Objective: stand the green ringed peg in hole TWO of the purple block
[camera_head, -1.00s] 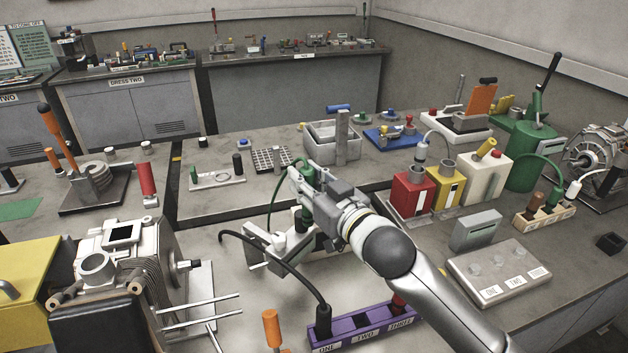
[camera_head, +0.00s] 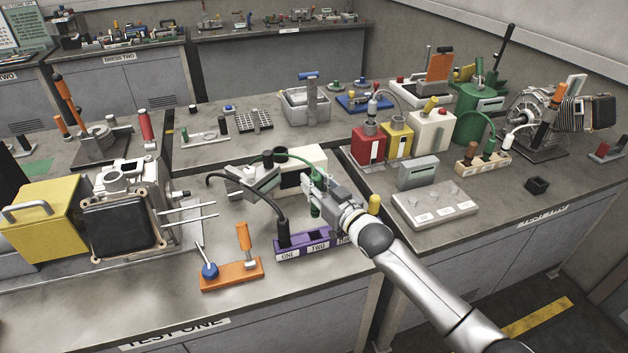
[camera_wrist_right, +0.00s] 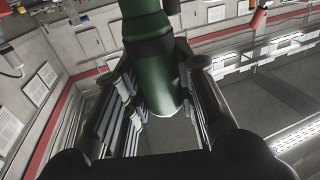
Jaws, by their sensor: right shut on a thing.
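The green ringed peg (camera_head: 315,209) hangs upright in my right gripper (camera_head: 314,190), with a green cable arching left from its top. The right gripper is shut on it; the peg also fills the middle of the right wrist view (camera_wrist_right: 150,60). The purple block (camera_head: 290,253) lies below on the front bench, labelled ONE, TWO and THREE. A black peg (camera_head: 283,232) with a black cable stands in hole ONE. Hole TWO looks empty, and the green peg's lower end appears just above it. My wrist hides most of the THREE end. My left gripper is out of view.
An orange base (camera_head: 231,274) with an orange-handled lever and blue knob stands left of the block. A white box (camera_head: 302,170) is behind the peg. Bare bench lies in front of the block.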

